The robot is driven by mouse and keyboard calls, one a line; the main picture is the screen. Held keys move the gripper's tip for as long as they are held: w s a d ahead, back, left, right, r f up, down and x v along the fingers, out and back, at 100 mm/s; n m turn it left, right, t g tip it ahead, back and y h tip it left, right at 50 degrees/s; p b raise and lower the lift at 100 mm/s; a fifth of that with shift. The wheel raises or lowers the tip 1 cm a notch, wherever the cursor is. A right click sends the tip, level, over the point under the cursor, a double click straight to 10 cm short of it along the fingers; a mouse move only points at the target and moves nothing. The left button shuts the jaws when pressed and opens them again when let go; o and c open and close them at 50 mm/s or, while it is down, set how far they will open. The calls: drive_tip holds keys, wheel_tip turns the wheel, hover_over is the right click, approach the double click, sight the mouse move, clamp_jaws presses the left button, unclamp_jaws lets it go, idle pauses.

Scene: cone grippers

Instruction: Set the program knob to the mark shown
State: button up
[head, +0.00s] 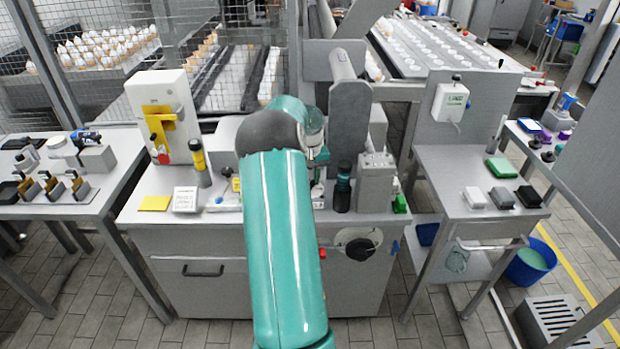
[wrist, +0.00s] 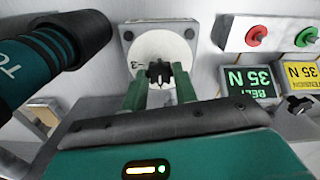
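In the wrist view a black lobed knob (wrist: 159,73) sits at the middle of a round white dial (wrist: 146,52) on a grey plate. A "-3" marking (wrist: 137,66) shows at the dial's left; other markings are too small or covered. My gripper (wrist: 160,82) has its two green fingers on either side of the knob, very close to it. I cannot tell whether they touch or grip it. The lower dial is hidden behind the fingers. In the head view my arm hides the gripper and this dial.
A red button (wrist: 257,36) and green button (wrist: 305,37) sit right of the dial. A dark cylinder (wrist: 80,40) juts in at upper left. A yellow pad (head: 155,203) lies on the bench.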

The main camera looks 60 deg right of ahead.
drive_tip(key=shift+m, duration=0.3)
drive_tip(key=m, duration=0.8)
idle(0.4)
idle(0.3)
drive_tip(key=o, duration=0.9)
drive_tip(key=shift+o, duration=0.2)
wheel_tip(320, 180, up, 14)
